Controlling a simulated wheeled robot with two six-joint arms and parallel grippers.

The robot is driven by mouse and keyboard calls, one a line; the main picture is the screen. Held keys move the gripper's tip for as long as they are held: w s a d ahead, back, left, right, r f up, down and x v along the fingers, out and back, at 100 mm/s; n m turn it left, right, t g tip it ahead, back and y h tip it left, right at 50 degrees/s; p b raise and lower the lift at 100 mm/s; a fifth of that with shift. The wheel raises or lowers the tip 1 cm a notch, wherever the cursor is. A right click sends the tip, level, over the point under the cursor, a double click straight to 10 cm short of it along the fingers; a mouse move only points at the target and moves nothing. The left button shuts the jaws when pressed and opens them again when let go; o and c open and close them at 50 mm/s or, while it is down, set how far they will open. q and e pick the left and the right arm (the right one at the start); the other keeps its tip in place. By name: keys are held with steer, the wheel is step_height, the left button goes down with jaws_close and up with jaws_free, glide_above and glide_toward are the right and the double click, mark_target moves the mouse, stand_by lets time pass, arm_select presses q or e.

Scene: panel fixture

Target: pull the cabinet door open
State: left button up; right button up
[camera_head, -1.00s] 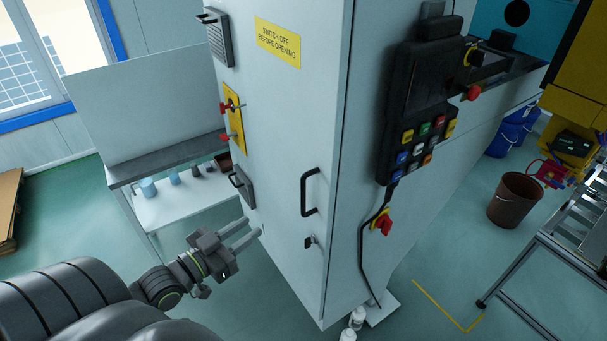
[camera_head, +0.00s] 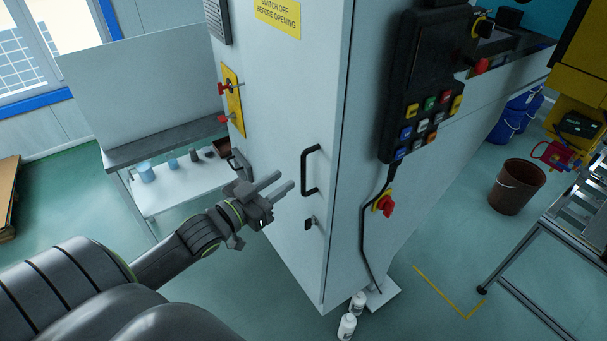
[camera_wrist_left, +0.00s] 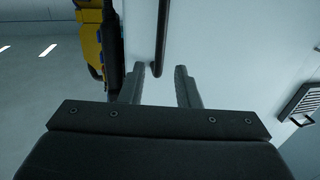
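The cabinet door (camera_head: 275,110) is a pale grey panel, closed flush in the head view. Its black bar handle (camera_head: 307,171) stands upright near the door's right edge, with a small black latch (camera_head: 310,223) below it. My left gripper (camera_head: 286,183) is open and empty, its two fingers pointing toward the handle from the left, apart from it in the picture. In the left wrist view the handle (camera_wrist_left: 162,40) hangs ahead, between the lines of the two fingers (camera_wrist_left: 158,78) and beyond their tips. My right gripper is in neither view.
A black control pendant (camera_head: 425,85) and a red rotary switch (camera_head: 385,204) are on the cabinet's right side. White bottles (camera_head: 347,326) stand on the floor at its base. A bench (camera_head: 165,148) stands left. Floor in front of the door is clear.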

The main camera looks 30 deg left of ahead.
mark_target(302, 168)
arm_select(q)
steer(key=w+b, duration=0.2)
steer(key=w, duration=0.1)
steer(key=w+d+b, duration=0.1)
steer(key=w+b, duration=0.2)
steer(key=shift+w+d+f, duration=0.15)
steer(key=shift+w+f, duration=0.05)
steer(key=shift+w, duration=0.1)
steer(key=shift+w+d+r+b, duration=0.1)
steer(key=shift+w+b, duration=0.1)
steer(key=shift+w, duration=0.15)
steer(key=shift+w+d+r+b, duration=0.1)
steer(key=shift+w+b, duration=0.05)
steer(key=shift+w, duration=0.2)
steer(key=shift+c, duration=0.4)
jaws_close()
